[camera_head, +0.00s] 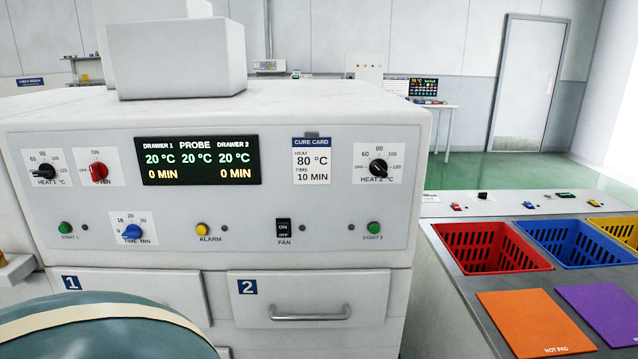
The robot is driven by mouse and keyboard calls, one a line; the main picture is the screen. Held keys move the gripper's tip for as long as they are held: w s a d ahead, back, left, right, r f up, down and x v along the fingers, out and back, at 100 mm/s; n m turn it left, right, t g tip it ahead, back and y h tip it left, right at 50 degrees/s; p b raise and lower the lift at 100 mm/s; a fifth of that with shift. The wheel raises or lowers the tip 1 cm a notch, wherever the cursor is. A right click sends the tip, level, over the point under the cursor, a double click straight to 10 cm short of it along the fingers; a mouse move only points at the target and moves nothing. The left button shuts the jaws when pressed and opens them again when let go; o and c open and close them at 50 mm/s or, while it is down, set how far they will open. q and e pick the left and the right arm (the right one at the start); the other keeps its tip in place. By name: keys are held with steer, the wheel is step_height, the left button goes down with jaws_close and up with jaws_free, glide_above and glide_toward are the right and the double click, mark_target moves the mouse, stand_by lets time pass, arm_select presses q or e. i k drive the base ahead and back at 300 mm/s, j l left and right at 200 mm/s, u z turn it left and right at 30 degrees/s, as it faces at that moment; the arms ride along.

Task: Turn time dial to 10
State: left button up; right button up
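The time dial (132,232) is a blue knob on a white plate at the lower left of the oven's front panel. Its scale shows 0, 10, 20 and 30, and it is labelled TIME MIN. The knob seems to point left, near 0, but it is small. The display (197,160) reads 0 MIN for both drawers and 20 °C for all three temperatures. The cure card (312,161) reads heat 80 °C and time 10 MIN. Neither of my grippers can be made out in this view.
A large teal rounded thing with a cream band (95,335) fills the lower left, in front of drawer 1 (140,288). The start 1 button (65,228) and alarm button (202,230) flank the dial. Red (490,247) and blue bins (578,242) stand right.

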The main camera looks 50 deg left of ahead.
mark_target(134, 231)
steer(key=u, duration=2.2)
steer(key=i+z, duration=0.45)
steer(key=i, duration=0.2)
